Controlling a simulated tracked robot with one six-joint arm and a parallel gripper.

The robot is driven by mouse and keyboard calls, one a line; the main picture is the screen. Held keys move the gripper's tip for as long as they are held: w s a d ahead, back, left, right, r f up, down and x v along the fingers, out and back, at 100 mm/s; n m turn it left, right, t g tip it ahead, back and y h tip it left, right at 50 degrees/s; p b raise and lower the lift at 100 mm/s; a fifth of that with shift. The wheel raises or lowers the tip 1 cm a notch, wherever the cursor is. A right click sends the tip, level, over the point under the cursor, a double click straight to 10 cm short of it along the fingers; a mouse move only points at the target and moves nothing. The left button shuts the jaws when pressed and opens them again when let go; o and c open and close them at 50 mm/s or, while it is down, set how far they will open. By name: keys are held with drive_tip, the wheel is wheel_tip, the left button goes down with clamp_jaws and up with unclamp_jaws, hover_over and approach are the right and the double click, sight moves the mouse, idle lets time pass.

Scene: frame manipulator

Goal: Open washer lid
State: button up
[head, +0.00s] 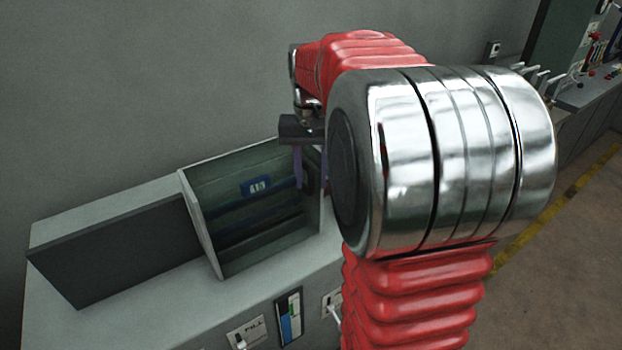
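The washer is a light grey box-shaped unit (203,230) on a grey cabinet top, left of centre. Its framed opening shows a dark green inside or see-through cover, with a blue label (257,186) that seems to read 13. I cannot tell a separate lid or whether it is open or shut. My gripper (302,168) points down at the right end of the frame, close to its upper right edge. Contact is unclear. One purplish finger shows clearly; the other is largely hidden behind my large silver arm joint, so the finger gap cannot be judged.
A long dark-fronted panel (120,257) stands left of the washer. A plain wall is behind. Open floor with a yellow line (548,222) and more equipment lie right.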

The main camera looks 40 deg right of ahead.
drive_tip(key=shift+f, duration=0.45)
clamp_jaws()
idle(0.5)
